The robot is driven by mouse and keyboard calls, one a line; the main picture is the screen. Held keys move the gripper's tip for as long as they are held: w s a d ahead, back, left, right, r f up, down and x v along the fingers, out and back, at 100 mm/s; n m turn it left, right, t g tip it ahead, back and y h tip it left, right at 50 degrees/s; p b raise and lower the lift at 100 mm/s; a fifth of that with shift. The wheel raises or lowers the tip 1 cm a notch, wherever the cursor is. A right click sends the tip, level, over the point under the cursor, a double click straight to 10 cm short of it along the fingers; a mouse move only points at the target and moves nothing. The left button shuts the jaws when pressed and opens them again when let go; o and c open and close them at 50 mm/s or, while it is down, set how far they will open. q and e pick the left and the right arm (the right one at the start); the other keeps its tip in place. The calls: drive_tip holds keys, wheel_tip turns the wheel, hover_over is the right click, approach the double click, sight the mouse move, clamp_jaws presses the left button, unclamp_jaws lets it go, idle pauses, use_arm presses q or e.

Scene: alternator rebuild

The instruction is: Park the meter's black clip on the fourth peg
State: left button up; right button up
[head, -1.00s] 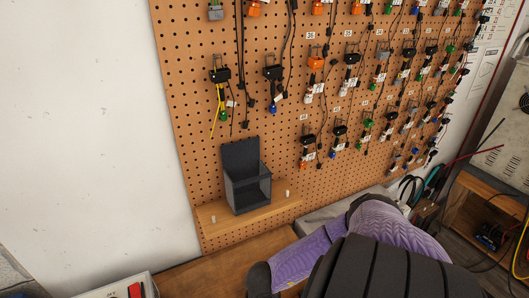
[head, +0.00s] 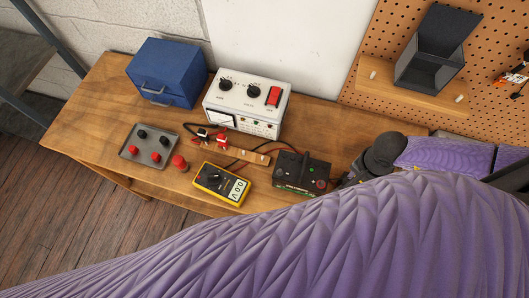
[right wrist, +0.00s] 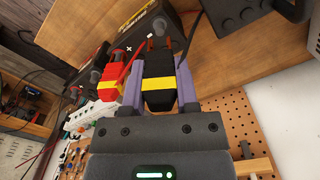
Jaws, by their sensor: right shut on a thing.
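The black clip (right wrist: 157,98), with a yellow band, is between the purple fingers of my right gripper (right wrist: 158,72) in the right wrist view. The gripper is shut on it. A red clip (right wrist: 114,76) with a yellow band is just left of it, by a dark battery (right wrist: 130,28). In the head view the yellow meter (head: 219,184) lies on the bench, in front of the wooden peg strip (head: 248,156). Red and black clips (head: 213,137) sit at the strip's left end; its right part looks free. The black clip is hidden in the head view. My left gripper is not in view.
Behind the strip stands a white power supply (head: 246,104), with a blue box (head: 166,73) to its left. A grey tray (head: 133,154) holds red and black knobs. The battery (head: 302,172) stands right of the strip. A pegboard (head: 377,57) rises at the right.

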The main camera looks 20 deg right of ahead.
drive_tip(key=shift+r, duration=0.1)
wheel_tip(320, 180, up, 6)
drive_tip(key=p, duration=0.6)
drive_tip(key=shift+r, duration=0.15)
drive_tip(key=w+a+f+b, duration=0.1)
drive_tip(key=w+a+b, duration=1.3)
drive_tip(key=w+a, duration=0.4)
wheel_tip(320, 180, down, 14)
drive_tip(key=b, duration=1.2)
drive_tip(key=shift+r, duration=0.2)
drive_tip(key=shift+f+b, duration=1.1)
drive_tip(key=shift+f, duration=0.1)
drive_tip(key=shift+r, duration=0.1)
